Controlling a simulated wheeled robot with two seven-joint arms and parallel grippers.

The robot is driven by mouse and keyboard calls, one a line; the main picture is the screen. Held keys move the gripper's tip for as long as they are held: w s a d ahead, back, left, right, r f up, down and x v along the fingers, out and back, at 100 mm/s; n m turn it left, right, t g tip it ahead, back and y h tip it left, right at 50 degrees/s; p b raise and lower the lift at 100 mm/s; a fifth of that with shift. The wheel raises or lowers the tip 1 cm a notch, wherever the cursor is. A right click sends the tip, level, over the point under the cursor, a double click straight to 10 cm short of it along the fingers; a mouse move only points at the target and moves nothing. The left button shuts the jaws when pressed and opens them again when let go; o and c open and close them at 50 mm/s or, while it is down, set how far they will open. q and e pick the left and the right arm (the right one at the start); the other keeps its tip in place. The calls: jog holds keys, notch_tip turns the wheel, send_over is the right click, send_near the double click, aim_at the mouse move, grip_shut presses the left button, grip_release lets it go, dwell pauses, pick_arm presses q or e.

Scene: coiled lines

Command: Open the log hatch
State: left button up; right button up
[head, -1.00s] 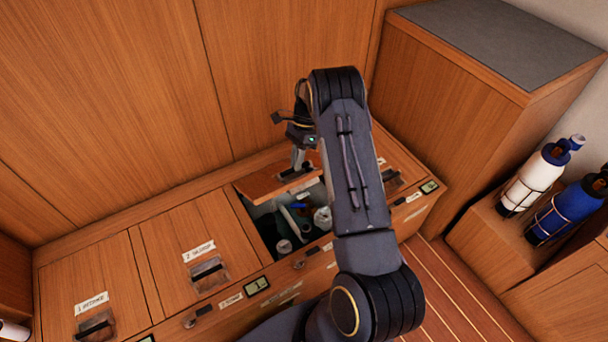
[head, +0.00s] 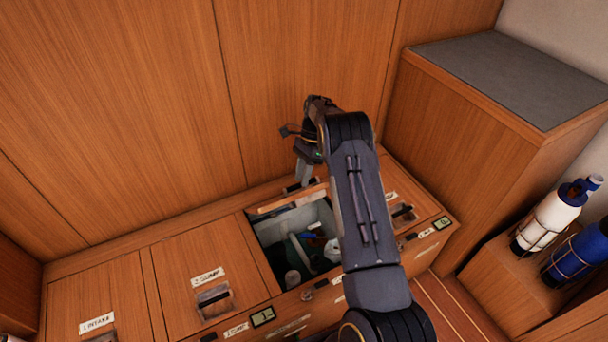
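The log hatch (head: 290,202) is a wooden lid in the row of lockers, tilted well up with its edge toward me. Below it the locker opening (head: 296,245) shows a pale inside with pipes, a white fitting and a small blue part. My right gripper (head: 303,181) is at the lid's upper edge, at its dark handle. The fingers are small and partly hidden, so I cannot tell whether they are closed on it. My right arm covers the right side of the opening. My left gripper is not in view.
Closed hatches labelled intake (head: 97,322) and sump (head: 209,277) lie to the left. Another closed hatch (head: 402,213) is at the right. A grey-topped cabinet (head: 510,75) and white (head: 547,220) and blue (head: 580,252) bottles stand further right.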

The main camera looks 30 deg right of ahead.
jog(key=shift+o, duration=1.2)
jog(key=shift+w+f, duration=0.15)
jog(key=shift+f, duration=0.15)
jog(key=shift+a, duration=0.1)
jog(key=shift+r, duration=0.15)
jog(key=shift+d+r, duration=0.2)
jog(key=v, duration=0.7)
jog(key=shift+r+p, duration=0.15)
jog(key=shift+p, duration=0.3)
jog(key=shift+d, duration=0.1)
jog(key=shift+d+r, duration=0.1)
